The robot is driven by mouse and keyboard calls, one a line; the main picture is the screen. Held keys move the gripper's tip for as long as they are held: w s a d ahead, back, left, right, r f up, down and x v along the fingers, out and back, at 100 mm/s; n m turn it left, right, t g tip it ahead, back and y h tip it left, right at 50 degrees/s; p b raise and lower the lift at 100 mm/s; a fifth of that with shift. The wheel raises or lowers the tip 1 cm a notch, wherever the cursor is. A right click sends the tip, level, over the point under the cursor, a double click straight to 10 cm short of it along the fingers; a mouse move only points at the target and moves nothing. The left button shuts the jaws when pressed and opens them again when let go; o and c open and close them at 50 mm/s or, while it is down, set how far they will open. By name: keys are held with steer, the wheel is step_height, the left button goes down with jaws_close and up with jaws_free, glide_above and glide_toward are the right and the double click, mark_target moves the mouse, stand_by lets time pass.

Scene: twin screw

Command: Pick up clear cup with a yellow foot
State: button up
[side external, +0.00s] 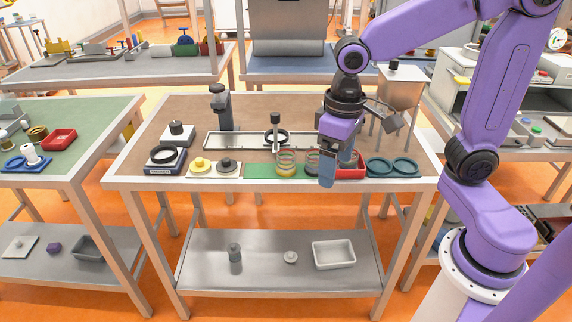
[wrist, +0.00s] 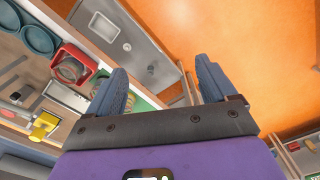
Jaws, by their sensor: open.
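The clear cup with a yellow foot (side external: 286,171) stands upright on the green mat (side external: 259,171) at the front of the middle table in the side view. A similar clear cup with a dark foot (side external: 312,167) stands just right of it. My gripper (side external: 337,171) is open and empty, to the right of both cups, by the table's front edge. Its two blue-grey fingers are spread apart in the wrist view (wrist: 160,82), with the floor and a shelf seen between them.
A red tray (side external: 358,171) is right of the mat, partly behind my gripper; in the wrist view the tray (wrist: 58,54) holds a clear round thing. Two teal rings (side external: 392,167) lie further right. A white plate (side external: 206,172) with yellow and grey pieces lies left.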

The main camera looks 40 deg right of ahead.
steer(key=w+d+r+m, duration=0.1)
steer(key=w+d+m, duration=0.1)
steer(key=w+m, duration=0.8)
steer(key=m, duration=0.6)
glide_above(285, 159)
steer(key=f, duration=0.7)
steer(key=w+d+f, duration=0.1)
steer(key=f, duration=0.3)
steer(key=shift+f, duration=0.2)
steer(key=shift+w+d+f, duration=0.15)
steer(key=shift+f, duration=1.2)
steer(key=shift+w+d+f, duration=0.1)
steer(key=shift+f, duration=1.2)
steer(key=c, duration=1.1)
